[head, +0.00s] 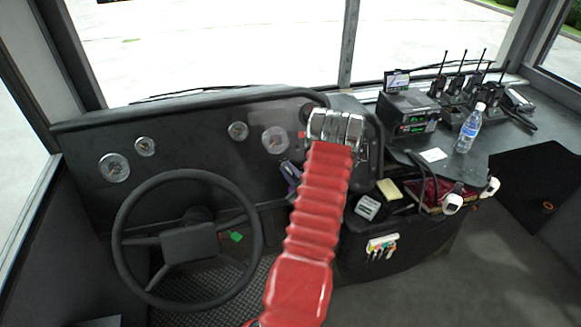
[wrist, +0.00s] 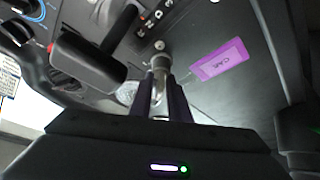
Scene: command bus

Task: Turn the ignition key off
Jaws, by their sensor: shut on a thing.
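In the wrist view, my gripper (wrist: 161,82) is shut on a silver key-like piece (wrist: 159,64), most likely the ignition key. It stands at the dark dash panel, just below a small round silver fitting (wrist: 159,45). The fingers hide much of the piece, so its turn angle cannot be told. A purple tag (wrist: 219,60) with lettering lies to the right of the fingers; whether it is tied to the key cannot be seen. In the head view, my red-sleeved arm reaches the dash and hides the key and fingertips.
A black lever handle (wrist: 88,62) stands close left of my fingers. The steering wheel (head: 188,245) is left of my arm. Radio gear (head: 408,112), a water bottle (head: 470,128) and several handsets stand on the right counter. A grey box (head: 367,207) sits right of my arm.

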